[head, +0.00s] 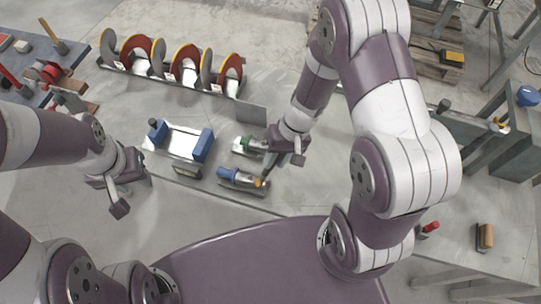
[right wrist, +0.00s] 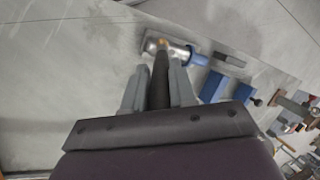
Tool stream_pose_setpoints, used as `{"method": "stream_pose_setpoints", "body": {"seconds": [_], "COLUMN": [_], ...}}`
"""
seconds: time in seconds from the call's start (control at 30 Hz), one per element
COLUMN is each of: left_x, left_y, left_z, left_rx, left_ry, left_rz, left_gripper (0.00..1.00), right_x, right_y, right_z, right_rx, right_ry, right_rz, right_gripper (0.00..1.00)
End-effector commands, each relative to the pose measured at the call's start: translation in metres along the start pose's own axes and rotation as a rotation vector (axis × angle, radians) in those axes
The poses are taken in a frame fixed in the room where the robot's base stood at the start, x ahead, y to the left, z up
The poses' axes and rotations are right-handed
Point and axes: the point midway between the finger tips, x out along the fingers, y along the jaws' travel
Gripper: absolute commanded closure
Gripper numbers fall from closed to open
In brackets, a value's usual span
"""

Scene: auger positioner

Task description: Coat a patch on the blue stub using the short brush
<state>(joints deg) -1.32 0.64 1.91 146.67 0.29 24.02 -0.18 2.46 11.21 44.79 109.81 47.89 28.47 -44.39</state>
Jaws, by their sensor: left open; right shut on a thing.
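The blue stub (head: 229,174) lies on a small plate on the grey bench in the head view, with a silver part at its right. It also shows in the right wrist view (right wrist: 198,59). My right gripper (head: 286,155) is shut on the dark handle of the short brush (right wrist: 160,78). The brush's orange tip lies over the silver part of the stub; I cannot tell if they touch. My left gripper (head: 132,192) is open and empty, left of the stub and apart from it.
A green stub (head: 246,143) lies just behind the blue one, close to my right gripper. A tray with blue blocks (head: 203,145) stands to the left. Red and grey auger flights (head: 182,62) stand at the back. A brown block (head: 485,236) lies at the right.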

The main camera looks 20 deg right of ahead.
Motion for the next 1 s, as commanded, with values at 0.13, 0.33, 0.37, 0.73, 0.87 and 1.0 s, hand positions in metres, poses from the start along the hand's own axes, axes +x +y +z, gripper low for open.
{"method": "stream_pose_setpoints", "body": {"seconds": [0.13, 0.33, 0.37, 0.73, 0.87, 1.0], "left_x": [0.003, 0.003, 0.003, -0.022, -0.037, -0.049], "left_y": [0.0, 0.0, 0.0, 0.0, 0.0, 0.0], "left_z": [0.0, 0.0, 0.0, -0.003, -0.004, -0.006], "left_rx": [0.0, 0.0, 0.0, 0.0, 0.0, 0.0], "left_ry": [0.0, 0.0, 0.0, 0.0, 0.0, 0.0], "left_rz": [0.0, 0.0, 0.0, 0.0, 0.0, 0.0], "left_gripper": [0.57, 0.57, 0.57, 0.57, 0.57, 0.57], "right_x": [-0.004, -0.006, -0.006, -0.034, -0.05, -0.064], "right_y": [0.011, 0.014, 0.014, 0.003, -0.003, -0.008], "right_z": [0.007, 0.009, 0.009, 0.011, 0.013, 0.015], "right_rx": [0.0, -0.001, -0.001, -0.002, -0.002, -0.001], "right_ry": [0.002, 0.001, 0.001, 0.002, 0.002, 0.002], "right_rz": [0.0, 0.0, 0.0, 0.0, 0.0, 0.0], "right_gripper": [1.0, 1.0, 1.0, 1.0, 1.0, 1.0]}}
